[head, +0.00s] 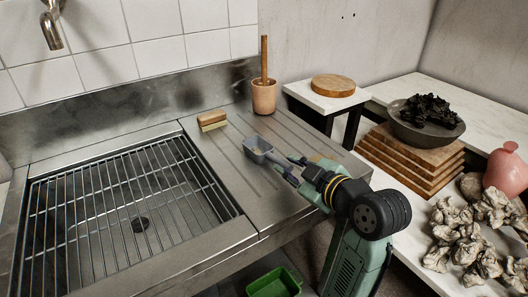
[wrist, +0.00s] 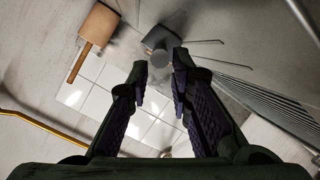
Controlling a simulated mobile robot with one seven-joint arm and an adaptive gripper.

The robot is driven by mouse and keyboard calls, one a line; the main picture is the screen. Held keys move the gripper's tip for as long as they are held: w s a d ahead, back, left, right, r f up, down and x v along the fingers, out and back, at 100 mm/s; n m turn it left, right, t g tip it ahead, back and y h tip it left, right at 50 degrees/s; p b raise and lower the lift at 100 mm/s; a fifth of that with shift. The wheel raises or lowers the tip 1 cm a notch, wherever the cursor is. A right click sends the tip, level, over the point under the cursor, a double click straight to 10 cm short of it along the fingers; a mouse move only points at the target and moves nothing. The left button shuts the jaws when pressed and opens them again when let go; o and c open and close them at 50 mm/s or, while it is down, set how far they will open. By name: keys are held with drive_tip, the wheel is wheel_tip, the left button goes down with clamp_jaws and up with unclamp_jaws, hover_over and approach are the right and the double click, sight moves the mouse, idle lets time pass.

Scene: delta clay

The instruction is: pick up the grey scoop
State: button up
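The grey scoop (head: 258,148) lies on the grooved steel drainboard, its bowl toward the wall and its handle toward my gripper. My gripper (head: 286,166) is low over the drainboard, at the handle end of the scoop. In the wrist view the two fingers (wrist: 160,68) stand apart, with a gap between them. The scoop (wrist: 154,50) shows just beyond and between the fingertips there, seen nearly end-on. I see no clear contact between the fingers and the handle.
A wooden brush (head: 212,120) lies behind the scoop, and a pot (head: 264,97) with a wooden stick stands near the wall. A sink with a wire rack (head: 130,215) is on the left. Stacked boards (head: 410,160) and a side table are on the right.

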sight(282, 163)
drive_tip(key=p+x, duration=0.2)
drive_tip(key=x, duration=0.4)
drive_tip(key=shift+w+a+f, duration=0.1)
drive_tip(key=shift+w, duration=0.05)
drive_tip(key=shift+c, duration=0.4)
clamp_jaws()
